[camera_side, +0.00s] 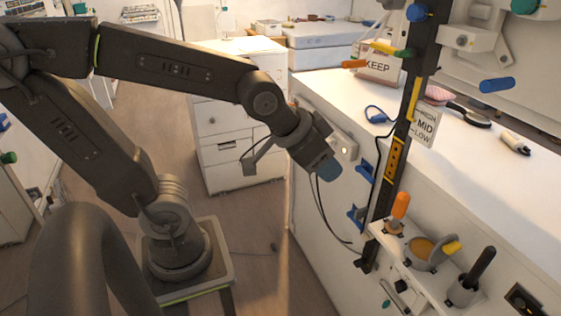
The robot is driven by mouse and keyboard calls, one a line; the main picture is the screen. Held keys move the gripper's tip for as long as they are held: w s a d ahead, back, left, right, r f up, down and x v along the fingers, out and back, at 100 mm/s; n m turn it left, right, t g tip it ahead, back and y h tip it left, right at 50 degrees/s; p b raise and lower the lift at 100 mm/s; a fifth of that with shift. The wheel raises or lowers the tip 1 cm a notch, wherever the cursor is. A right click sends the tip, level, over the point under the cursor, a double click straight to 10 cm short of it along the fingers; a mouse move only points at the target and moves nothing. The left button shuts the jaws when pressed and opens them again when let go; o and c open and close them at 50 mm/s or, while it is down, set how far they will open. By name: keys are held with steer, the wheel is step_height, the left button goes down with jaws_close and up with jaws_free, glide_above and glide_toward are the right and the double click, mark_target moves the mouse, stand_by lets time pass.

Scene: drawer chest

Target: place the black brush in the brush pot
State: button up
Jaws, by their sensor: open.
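My gripper (288,166) hangs in the air in front of the white bench's side, open and empty. A black-handled tool (482,266) stands upright, leaning slightly right, in a small pale pot (463,293) at lower right; its lower end is hidden inside. A black brush-like thing (468,113) lies on the white bench top at right, beside a pink one. I cannot tell for certain which of these black things is the task's brush. My gripper is well left of both and apart from them.
Near the pot are an orange-handled tool (400,206) and a round holder (425,253). A white drawer chest (226,146) stands behind.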

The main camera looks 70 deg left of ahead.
steer(key=s+a+g, duration=0.1)
steer(key=s+g, duration=0.1)
steer(key=s, duration=0.5)
steer(key=shift+s+a+r+n, duration=0.2)
steer(key=shift+a+n, duration=0.05)
steer(key=shift+n, duration=0.15)
steer(key=shift+c, duration=0.2)
stand_by(0.5)
